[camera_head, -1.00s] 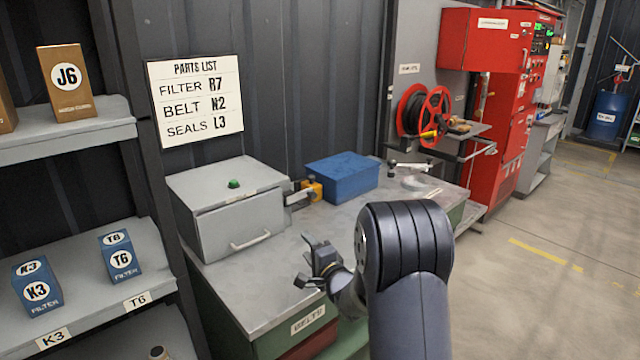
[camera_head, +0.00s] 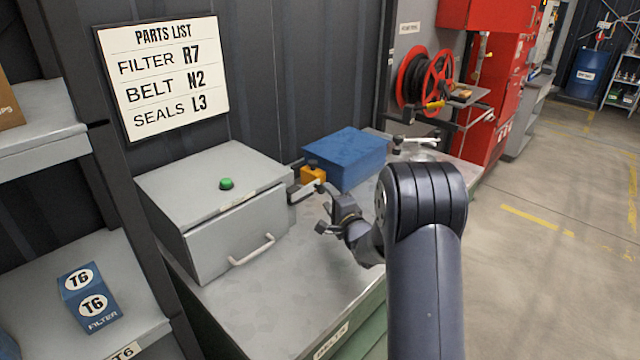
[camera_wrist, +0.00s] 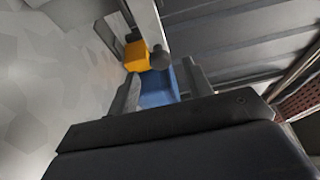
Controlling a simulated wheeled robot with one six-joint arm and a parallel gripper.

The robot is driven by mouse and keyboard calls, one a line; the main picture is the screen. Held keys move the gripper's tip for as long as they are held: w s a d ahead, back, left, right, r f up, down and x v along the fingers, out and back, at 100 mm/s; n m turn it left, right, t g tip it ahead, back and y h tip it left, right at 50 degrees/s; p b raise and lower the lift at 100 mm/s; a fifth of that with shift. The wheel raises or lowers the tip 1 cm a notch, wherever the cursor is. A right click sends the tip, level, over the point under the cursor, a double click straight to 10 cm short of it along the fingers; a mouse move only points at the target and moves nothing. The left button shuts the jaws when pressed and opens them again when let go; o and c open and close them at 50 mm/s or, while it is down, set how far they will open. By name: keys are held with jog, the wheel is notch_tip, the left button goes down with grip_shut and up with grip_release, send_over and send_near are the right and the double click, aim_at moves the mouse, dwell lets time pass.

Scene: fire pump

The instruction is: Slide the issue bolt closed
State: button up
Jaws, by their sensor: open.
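A grey box (camera_head: 215,215) with a green button and a front handle stands on the metal bench. At its right side a grey bar (camera_head: 303,191), which looks like the issue bolt, lies by an orange block (camera_head: 313,174). In the wrist view the orange block (camera_wrist: 136,56) and a pale bar (camera_wrist: 145,20) with a dark round knob (camera_wrist: 160,58) show just beyond the fingers. My gripper (camera_head: 325,209) is open and empty, close to the bar's right end; its fingers also show in the wrist view (camera_wrist: 163,84). I cannot tell whether a finger touches the knob.
A blue box (camera_head: 346,158) stands behind the orange block, against the wall. A red hose reel (camera_head: 437,79) and red cabinet (camera_head: 490,95) are farther right. A shelf with a T6 filter box (camera_head: 90,298) is at left. The bench top (camera_head: 290,290) before the grey box is clear.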

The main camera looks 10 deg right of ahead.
aim_at(323, 191)
jog(key=shift+p+x, duration=0.65)
jog(key=shift+x, duration=2.95)
jog(key=shift+c, duration=0.2)
